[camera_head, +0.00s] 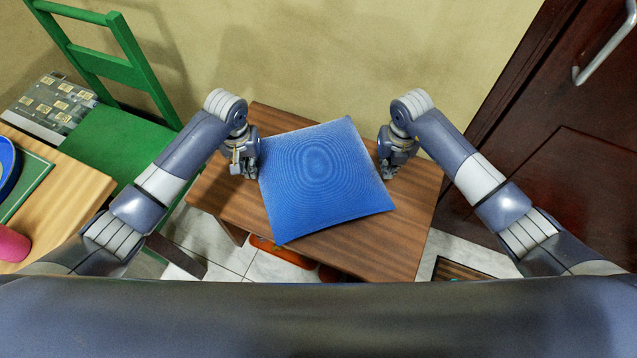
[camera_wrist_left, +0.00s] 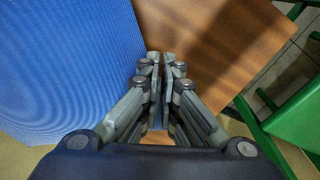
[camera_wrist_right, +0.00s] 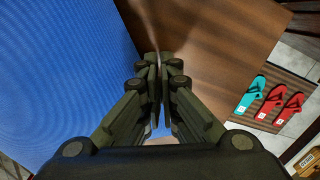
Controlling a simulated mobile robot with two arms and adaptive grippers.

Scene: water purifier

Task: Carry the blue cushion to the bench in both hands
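The blue square cushion (camera_head: 322,180) is over the brown wooden bench (camera_head: 408,236), turned a little; I cannot tell whether it rests on the wood or is held just above it. My left gripper (camera_head: 240,166) is at its left edge and my right gripper (camera_head: 387,170) at its right edge. In the left wrist view the fingers (camera_wrist_left: 161,60) are together with the cushion (camera_wrist_left: 70,70) beside them. In the right wrist view the fingers (camera_wrist_right: 159,62) are also together, the cushion (camera_wrist_right: 65,80) beside them. Nothing shows between either pair; contact with the cushion's sides is unclear.
A green chair (camera_head: 128,150) stands at the left, near a wooden table (camera_head: 75,190) with a blue bowl (camera_head: 6,165) and a pink cup (camera_head: 12,245). A wall is behind the bench. A dark door (camera_head: 560,130) is at the right. Slippers (camera_wrist_right: 270,105) lie on the floor.

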